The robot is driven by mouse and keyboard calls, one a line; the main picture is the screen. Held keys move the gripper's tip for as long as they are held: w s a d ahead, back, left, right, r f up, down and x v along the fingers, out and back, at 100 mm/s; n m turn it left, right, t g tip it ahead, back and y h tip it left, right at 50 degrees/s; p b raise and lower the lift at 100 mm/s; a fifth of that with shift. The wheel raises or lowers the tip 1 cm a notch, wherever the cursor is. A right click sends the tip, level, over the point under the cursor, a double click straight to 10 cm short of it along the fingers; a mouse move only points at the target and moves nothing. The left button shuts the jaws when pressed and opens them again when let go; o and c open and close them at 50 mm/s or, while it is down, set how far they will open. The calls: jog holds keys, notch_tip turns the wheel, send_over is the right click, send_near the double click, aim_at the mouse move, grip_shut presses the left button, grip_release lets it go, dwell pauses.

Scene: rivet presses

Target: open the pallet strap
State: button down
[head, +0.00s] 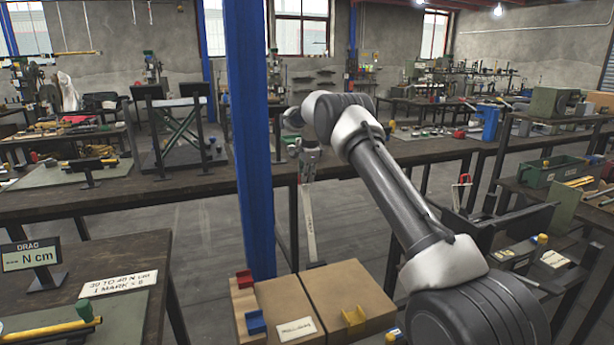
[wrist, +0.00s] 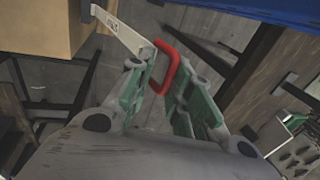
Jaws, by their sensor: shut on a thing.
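The pallet strap (head: 309,220) is a pale, flat bar with small dark lettering. In the head view it stands nearly upright from the far edge of the cartons (head: 350,285). In the wrist view the strap (wrist: 122,36) runs from the carton at upper left to a red loop handle (wrist: 172,68). My gripper (head: 309,152) is at the strap's upper end, above the cartons. In the wrist view my gripper (wrist: 158,70) has its green-sided fingers on either side of the red handle, shut on it. The handle is hidden in the head view.
A yellow catch (head: 353,318), a red block (head: 245,279) and a blue block (head: 256,322) sit on the cartons. A blue post (head: 252,150) stands close left of my gripper. A long workbench (head: 200,183) lies behind. A drag display (head: 32,256) stands at left.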

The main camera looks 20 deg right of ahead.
jog(key=shift+a+f, duration=0.2)
jog(key=shift+a, duration=0.1)
jog(key=c, duration=1.6)
grip_release()
jog(key=shift+a, duration=0.1)
jog(key=shift+o, duration=0.2)
jog(key=shift+r, duration=0.15)
jog(key=v, duration=1.2)
